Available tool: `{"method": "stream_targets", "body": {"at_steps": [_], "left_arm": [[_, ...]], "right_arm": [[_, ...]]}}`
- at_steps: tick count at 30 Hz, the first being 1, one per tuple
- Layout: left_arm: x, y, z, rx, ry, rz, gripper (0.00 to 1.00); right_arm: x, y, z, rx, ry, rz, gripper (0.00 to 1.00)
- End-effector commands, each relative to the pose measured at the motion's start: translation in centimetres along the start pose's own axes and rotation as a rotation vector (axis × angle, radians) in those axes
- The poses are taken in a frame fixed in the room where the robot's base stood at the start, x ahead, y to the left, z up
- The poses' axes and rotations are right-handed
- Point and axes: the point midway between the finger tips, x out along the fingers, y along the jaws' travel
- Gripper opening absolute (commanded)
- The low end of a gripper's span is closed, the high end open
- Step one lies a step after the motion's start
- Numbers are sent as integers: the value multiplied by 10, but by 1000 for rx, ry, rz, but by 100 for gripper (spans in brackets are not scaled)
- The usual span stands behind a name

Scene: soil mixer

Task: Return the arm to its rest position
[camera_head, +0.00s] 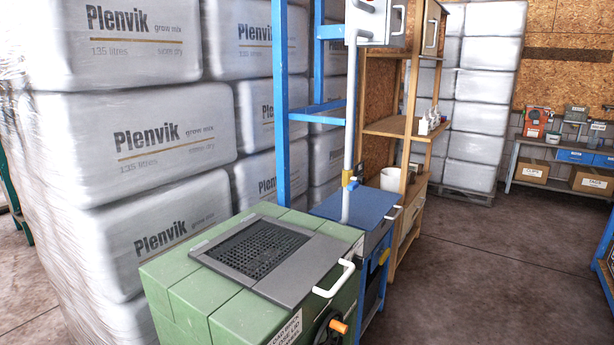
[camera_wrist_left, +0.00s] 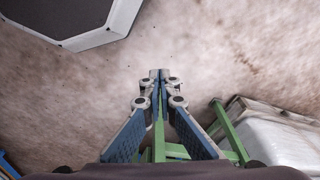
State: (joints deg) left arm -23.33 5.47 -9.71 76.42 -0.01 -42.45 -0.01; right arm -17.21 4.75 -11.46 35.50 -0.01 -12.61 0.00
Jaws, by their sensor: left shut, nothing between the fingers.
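My left gripper (camera_wrist_left: 160,76) shows in the left wrist view, with its two blue-sided fingers meeting at the tips. It is shut and empty, above bare concrete floor. No arm or gripper of mine shows in the head view. The green soil mixer (camera_head: 190,285) stands at the lower middle of the head view. Its dark grey lid with a grille (camera_head: 265,252) lies closed on top, and a white handle (camera_head: 335,279) sits at the lid's right edge. A handwheel with an orange knob (camera_head: 338,326) is on the mixer's side.
Wrapped Plenvik bags (camera_head: 165,135) are stacked left and behind the mixer. A blue frame (camera_head: 281,100) and wooden shelving (camera_head: 390,127) stand beyond it. A workbench (camera_head: 560,164) is at the far right. The floor (camera_head: 480,270) right of the mixer is clear. A green bar (camera_wrist_left: 229,132) is near the gripper's right.

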Motion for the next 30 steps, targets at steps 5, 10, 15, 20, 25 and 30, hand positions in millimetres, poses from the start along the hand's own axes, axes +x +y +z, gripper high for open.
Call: {"method": "stream_targets", "body": {"at_steps": [5, 10, 15, 20, 25, 30], "left_arm": [[44, 3, 57, 7, -38, 3, 0], [70, 4, 111, 13, -63, 5, 0], [81, 4, 148, 19, -79, 6, 0], [83, 4, 162, 21, -84, 7, 0], [83, 4, 163, 21, -84, 7, 0], [83, 4, 163, 21, -84, 7, 0]], "right_arm": [[0, 0, 0, 1, 0, 0, 28], [0, 0, 0, 1, 1, 0, 28], [0, 0, -1, 1, 1, 0, 28], [0, -1, -1, 2, 2, -1, 28], [0, -4, -2, 3, 2, -4, 28], [0, -5, -2, 3, 3, -5, 28]]}}
